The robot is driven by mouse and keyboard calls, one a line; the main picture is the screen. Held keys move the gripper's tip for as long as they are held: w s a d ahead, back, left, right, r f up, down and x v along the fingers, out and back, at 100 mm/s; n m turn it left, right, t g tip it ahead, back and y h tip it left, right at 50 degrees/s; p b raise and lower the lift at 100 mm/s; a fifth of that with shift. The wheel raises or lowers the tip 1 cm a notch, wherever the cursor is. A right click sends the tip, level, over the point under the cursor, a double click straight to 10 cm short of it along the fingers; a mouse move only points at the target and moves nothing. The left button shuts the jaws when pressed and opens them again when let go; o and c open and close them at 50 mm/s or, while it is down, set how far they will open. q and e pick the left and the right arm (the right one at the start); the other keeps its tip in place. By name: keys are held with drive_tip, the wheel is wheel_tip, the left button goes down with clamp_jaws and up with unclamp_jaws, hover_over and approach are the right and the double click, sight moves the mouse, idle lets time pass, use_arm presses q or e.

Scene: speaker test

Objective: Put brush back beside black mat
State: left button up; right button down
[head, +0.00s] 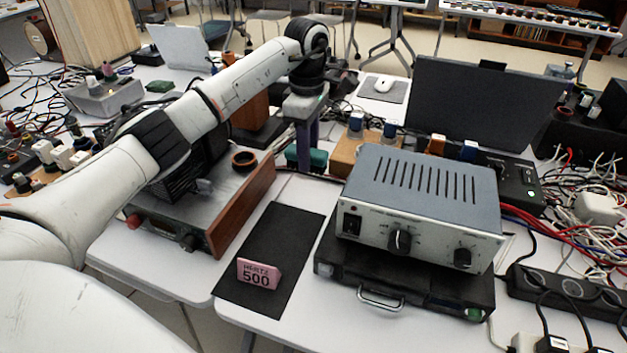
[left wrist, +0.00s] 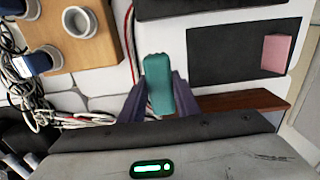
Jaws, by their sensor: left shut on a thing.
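The brush is a teal-green block (head: 317,158), seen behind the mat in the head view and between my fingers in the left wrist view (left wrist: 158,82). My left gripper (head: 307,146) points down with its purple fingers shut on the brush. Whether the brush touches the table is hard to tell. The black mat (head: 293,225) lies flat on the white table, nearer than the gripper in the head view. It also shows at the upper right of the left wrist view (left wrist: 215,62). My right gripper is not in view.
A pink "HERTZ 500" block (head: 259,273) stands on the mat. A wood-sided device (head: 242,205) is left of the mat. A grey amplifier (head: 420,195) on a black case (head: 400,282) is to its right. A wooden block with jars (head: 355,155) stands near the gripper.

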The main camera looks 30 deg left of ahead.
use_arm(q)
drive_tip(key=shift+f, duration=3.4)
drive_tip(key=shift+f, duration=0.15)
drive_tip(key=o, duration=1.1)
wheel_tip(320, 180, up, 12)
drive_tip(key=shift+r, duration=0.2)
